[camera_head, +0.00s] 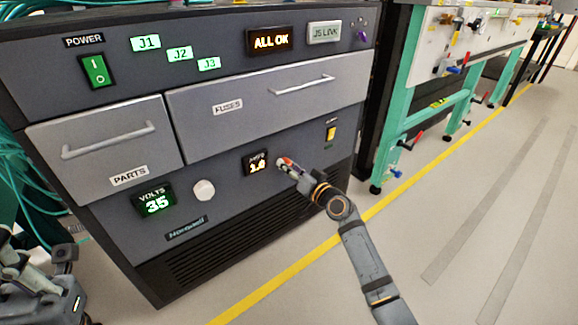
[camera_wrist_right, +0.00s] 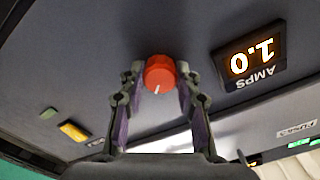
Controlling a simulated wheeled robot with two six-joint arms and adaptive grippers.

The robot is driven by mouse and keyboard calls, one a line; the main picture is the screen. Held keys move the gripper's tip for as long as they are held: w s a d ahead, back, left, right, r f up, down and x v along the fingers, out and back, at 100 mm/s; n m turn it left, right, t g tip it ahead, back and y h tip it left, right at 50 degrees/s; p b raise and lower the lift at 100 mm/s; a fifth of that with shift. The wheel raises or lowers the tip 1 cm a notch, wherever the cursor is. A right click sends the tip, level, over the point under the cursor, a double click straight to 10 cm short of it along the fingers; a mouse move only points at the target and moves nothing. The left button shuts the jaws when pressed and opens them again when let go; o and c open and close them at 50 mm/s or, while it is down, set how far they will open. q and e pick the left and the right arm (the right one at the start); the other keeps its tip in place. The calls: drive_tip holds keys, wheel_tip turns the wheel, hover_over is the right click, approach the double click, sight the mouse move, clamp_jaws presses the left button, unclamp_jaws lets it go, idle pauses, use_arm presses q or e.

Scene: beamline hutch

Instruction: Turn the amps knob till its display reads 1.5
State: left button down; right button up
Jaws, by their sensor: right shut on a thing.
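The amps knob is red with a white mark and shows in the wrist view (camera_wrist_right: 158,75) on the dark front panel. In the head view only a bit of red shows at my right gripper (camera_head: 288,166). The amps display (camera_head: 256,162) reads 1.0; in the wrist view it appears upside down (camera_wrist_right: 250,62). My right gripper's fingers (camera_wrist_right: 157,88) stand on both sides of the knob and are shut on it. Part of my left arm and gripper (camera_head: 45,280) shows at the lower left edge; its jaws cannot be made out.
A volts display (camera_head: 155,203) reading 35 and a white knob (camera_head: 204,190) sit left of the amps display. A yellow switch (camera_head: 331,133) is to its right. Drawers with handles (camera_head: 305,86) are above. A teal bench (camera_head: 405,100) stands at right; the floor is open.

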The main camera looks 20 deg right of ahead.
idle(0.4)
drive_tip(key=o, duration=1.1)
drive_tip(key=shift+o, duration=0.2)
drive_tip(key=v, duration=1.2)
